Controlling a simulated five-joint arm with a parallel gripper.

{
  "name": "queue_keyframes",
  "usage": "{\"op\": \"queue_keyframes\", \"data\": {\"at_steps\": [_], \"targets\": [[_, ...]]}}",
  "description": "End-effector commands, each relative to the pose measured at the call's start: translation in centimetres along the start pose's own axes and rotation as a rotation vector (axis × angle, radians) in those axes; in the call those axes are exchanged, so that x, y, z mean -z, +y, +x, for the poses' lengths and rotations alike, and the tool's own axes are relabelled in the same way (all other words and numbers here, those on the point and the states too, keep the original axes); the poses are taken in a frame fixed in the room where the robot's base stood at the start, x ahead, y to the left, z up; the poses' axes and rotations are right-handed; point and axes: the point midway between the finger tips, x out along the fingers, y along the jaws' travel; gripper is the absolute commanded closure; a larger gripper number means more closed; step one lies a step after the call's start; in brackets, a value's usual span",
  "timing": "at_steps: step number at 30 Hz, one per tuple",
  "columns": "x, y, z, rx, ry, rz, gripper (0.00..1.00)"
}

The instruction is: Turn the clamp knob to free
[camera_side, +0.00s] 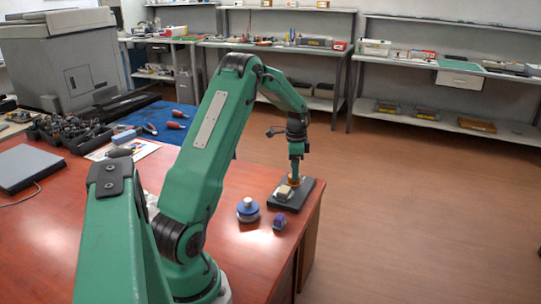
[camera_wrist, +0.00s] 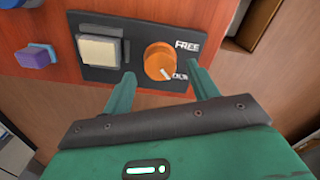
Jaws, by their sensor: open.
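The orange clamp knob (camera_wrist: 159,58) sits on a black plate (camera_wrist: 95,72) beside a cream block (camera_wrist: 100,50). White lettering on the plate reads FREE at the knob's upper right; a second label at its lower right is partly hidden by a finger. The white mark on the knob points down and right, toward that lower label. My gripper (camera_wrist: 160,72) is open, with one green finger on each side of the knob's near edge; contact cannot be told. In the side view my gripper (camera_side: 296,160) points down over the knob (camera_side: 295,178) on the plate (camera_side: 304,190).
A blue-topped round object (camera_side: 248,208) and a small purple-blue block (camera_side: 279,221) stand near the plate on the red-brown table (camera_side: 230,253). The table's right edge is close beside the plate. A grey flat box (camera_side: 30,170) and a bin of dark parts (camera_side: 68,132) are far left.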

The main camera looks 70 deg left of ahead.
Motion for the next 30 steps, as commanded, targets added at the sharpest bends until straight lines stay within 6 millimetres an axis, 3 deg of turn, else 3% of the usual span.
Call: {"op": "queue_keyframes", "data": {"at_steps": [7, 18, 19, 25, 30], "targets": [[0.0, 0.0, 2.3, 0.0, 0.0, 0.0, 0.41], [0.0, 0.0, 2.8, 0.001, 0.0, 0.0, 0.41], [0.0, 0.0, 2.8, 0.001, 0.0, 0.0, 0.43], [0.0, 0.0, 2.8, 0.001, 0.0, 0.0, 0.82], [0.0, 0.0, 2.8, 0.001, 0.0, -0.002, 0.85]]}}
